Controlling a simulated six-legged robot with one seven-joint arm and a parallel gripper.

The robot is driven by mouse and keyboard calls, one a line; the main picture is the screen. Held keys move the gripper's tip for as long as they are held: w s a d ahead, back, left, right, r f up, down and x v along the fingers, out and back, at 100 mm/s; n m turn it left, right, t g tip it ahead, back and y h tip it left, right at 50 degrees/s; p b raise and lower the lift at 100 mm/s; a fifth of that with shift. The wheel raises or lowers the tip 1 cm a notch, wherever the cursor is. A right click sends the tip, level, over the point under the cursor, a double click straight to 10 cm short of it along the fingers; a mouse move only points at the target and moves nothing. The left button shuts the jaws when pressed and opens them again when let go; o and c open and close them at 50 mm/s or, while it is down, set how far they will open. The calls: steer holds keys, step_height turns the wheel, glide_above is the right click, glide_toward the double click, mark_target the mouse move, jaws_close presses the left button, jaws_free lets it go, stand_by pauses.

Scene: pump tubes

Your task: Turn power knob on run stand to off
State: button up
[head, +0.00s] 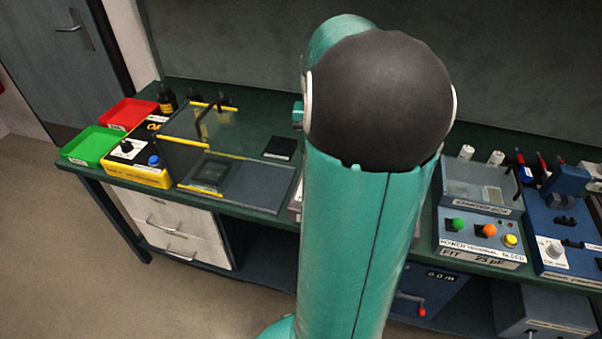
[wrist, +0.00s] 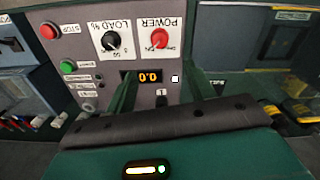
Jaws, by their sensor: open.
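In the wrist view the grey panel (wrist: 85,48) of the run stand appears upside down. Its red power knob (wrist: 160,39) sits on a white plate marked POWER. A black LOAD % knob (wrist: 112,41) is to its left. A lit display (wrist: 148,77) reads 0.0. My gripper (wrist: 162,80) is open and empty, its two dark green fingers apart, pointing at the panel. In the head view my arm hides most of the stand and my gripper.
A red stop button (wrist: 48,31) and a green button (wrist: 67,66) are on the panel's left. In the head view, a green tray (head: 92,147), a yellow box (head: 140,160) and a clear-covered station (head: 235,185) stand left; a blue-grey box (head: 480,245) with coloured buttons stands right.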

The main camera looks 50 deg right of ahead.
step_height(320, 180, down, 14)
steer(key=shift+r, duration=0.15)
stand_by(0.3)
steer(key=c, duration=1)
